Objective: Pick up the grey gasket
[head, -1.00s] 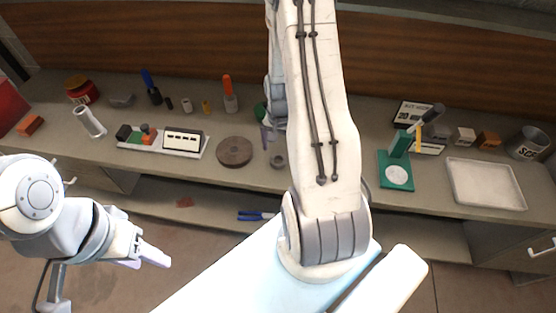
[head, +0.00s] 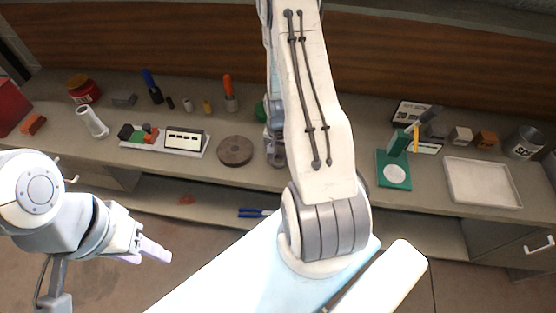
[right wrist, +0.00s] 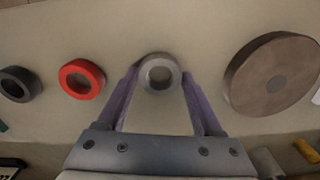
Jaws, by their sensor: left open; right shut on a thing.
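The grey gasket (right wrist: 160,74) is a light grey ring on the bench top, seen in the right wrist view between the purple fingers of my right gripper (right wrist: 160,76). The right gripper is shut on it, with a fingertip at each side of the ring. In the head view my right gripper (head: 276,158) is low at the bench, partly behind my own arm, and the gasket is hard to make out there. My left gripper (head: 150,251) is open and empty, in front of the bench at the lower left.
A red ring (right wrist: 82,78) and a dark ring (right wrist: 18,84) lie left of the gasket in the wrist view. A wide brown disc (head: 235,151) lies close by on the bench. A green stand (head: 395,173) and a pale tray (head: 484,182) are further right.

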